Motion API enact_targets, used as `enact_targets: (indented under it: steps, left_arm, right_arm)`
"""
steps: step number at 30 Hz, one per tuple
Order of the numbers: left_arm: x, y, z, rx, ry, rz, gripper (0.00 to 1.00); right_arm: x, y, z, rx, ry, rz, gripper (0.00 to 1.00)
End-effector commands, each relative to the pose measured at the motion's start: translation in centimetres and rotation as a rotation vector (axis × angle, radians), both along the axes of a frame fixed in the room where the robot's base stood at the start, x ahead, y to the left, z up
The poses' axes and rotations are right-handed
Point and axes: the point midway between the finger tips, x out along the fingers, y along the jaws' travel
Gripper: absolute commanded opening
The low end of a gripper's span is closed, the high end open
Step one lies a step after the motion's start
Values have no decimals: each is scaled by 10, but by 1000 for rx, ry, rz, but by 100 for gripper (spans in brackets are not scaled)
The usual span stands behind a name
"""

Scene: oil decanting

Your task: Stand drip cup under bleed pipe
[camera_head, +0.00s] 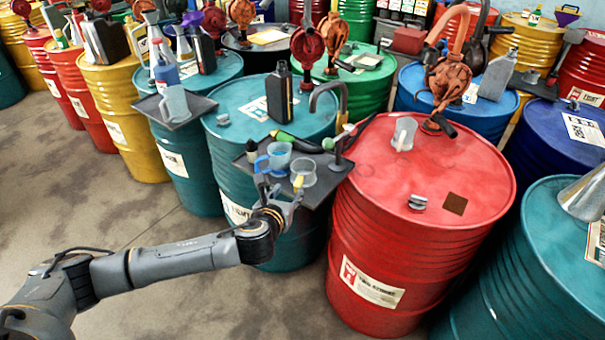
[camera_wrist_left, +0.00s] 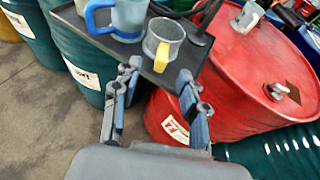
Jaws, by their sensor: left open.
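The bleed pipe (camera_head: 343,98) is a grey hooked pipe over the back right of a dark tray (camera_head: 314,196), its mouth turned down to the left. A clear cup with a yellow handle (camera_head: 306,175) stands upright near the tray's front; it also shows in the left wrist view (camera_wrist_left: 168,32). A blue-handled cup (camera_head: 279,156) stands just left of it. I cannot tell which is the drip cup. My left gripper (camera_head: 280,187) is open at the tray's front edge, its fingers either side of the yellow handle in the wrist view (camera_wrist_left: 158,70), apparently apart from it.
The red drum (camera_head: 440,170) to the right carries another clear cup (camera_head: 404,133) and small metal fittings. A black bottle (camera_head: 281,92) stands on the teal drum behind the tray. Green and dark tools lie near the cups. Bare floor (camera_head: 150,220) lies left.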

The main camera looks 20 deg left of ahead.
Motion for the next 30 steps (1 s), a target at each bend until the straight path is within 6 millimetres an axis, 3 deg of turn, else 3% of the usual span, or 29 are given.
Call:
enact_targets:
  steps: [4,13,21,30]
  left_arm:
    - [23,1,-9,-2,1,2,43]
    - [40,0,-16,-3,1,1,43]
    - [72,-3,-30,-2,2,2,43]
    - [82,-3,-35,-3,2,0,43]
  right_arm:
    - [2,-1,3,-1,-3,0,40]
    - [-2,-1,6,-1,2,0,40]
    - [-5,-1,12,-1,7,0,40]
    - [-5,-1,12,-1,7,0,40]
